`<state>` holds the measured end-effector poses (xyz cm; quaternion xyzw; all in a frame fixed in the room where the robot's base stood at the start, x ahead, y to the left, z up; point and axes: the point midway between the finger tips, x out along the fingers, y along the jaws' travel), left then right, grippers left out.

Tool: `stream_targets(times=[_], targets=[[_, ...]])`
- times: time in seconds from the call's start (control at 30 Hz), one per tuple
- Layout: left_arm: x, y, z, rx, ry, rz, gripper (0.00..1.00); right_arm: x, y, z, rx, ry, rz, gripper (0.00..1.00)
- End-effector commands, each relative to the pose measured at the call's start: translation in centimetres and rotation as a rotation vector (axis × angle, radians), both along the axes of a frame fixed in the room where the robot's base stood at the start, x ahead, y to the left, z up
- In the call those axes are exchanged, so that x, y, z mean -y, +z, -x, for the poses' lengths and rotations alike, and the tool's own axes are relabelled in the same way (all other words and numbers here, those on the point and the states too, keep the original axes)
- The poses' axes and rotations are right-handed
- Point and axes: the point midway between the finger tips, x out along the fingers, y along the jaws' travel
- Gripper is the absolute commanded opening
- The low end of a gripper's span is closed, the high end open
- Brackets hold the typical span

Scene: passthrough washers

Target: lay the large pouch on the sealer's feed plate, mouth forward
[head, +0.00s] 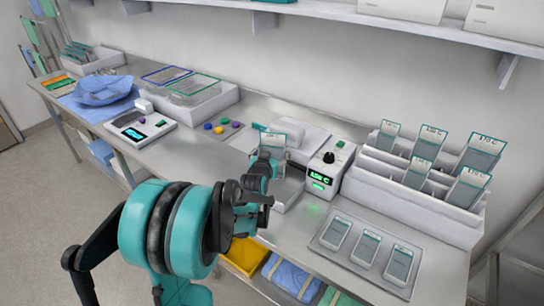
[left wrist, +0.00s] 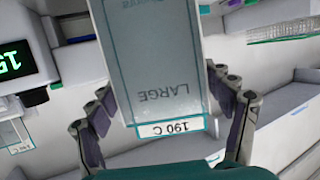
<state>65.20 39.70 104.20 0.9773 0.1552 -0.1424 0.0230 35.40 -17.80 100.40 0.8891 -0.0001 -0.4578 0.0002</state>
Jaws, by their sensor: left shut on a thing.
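My left gripper (head: 264,172) is shut on the large pouch, above the near side of the sealer. The pouch (left wrist: 155,65) fills the middle of the left wrist view, between the fingers, with printed "LARGE" and a "190 C" label upside down. In the head view its upper part (head: 272,140) stands up above the gripper. The white sealer (head: 300,132) stands behind, with a control box (head: 326,168) showing green digits. The metal feed plate (head: 289,192) lies in front of the sealer, partly hidden by my gripper. My right gripper is not in view.
A stepped white rack (head: 409,192) with several pouches stands right of the sealer. A tray (head: 320,241) with three pouches lies in front of it. Coloured buttons, a small device (head: 140,128), a white bin (head: 195,105) and blue cloth (head: 103,92) are at left.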

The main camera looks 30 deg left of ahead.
Motion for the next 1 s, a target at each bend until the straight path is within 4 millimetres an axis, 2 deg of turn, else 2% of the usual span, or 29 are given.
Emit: stream_targets(times=[0.3,0.33,0.4,0.83,1.0], targets=[[0.0,-0.3,0.0,0.0,0.0,0.0,0.64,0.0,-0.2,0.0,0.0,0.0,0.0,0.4],[0.0,-0.2,0.0,0.0,0.0,0.0,0.86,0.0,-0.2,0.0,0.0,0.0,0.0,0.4],[0.0,-0.1,0.0,0.0,0.0,0.0,1.0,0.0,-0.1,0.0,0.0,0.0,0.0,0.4],[0.0,0.4,0.0,0.0,0.0,0.0,1.0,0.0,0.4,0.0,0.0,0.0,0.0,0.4],[0.9,1.3,2.6,0.0,0.0,-0.001,1.0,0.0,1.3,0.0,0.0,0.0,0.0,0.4]])
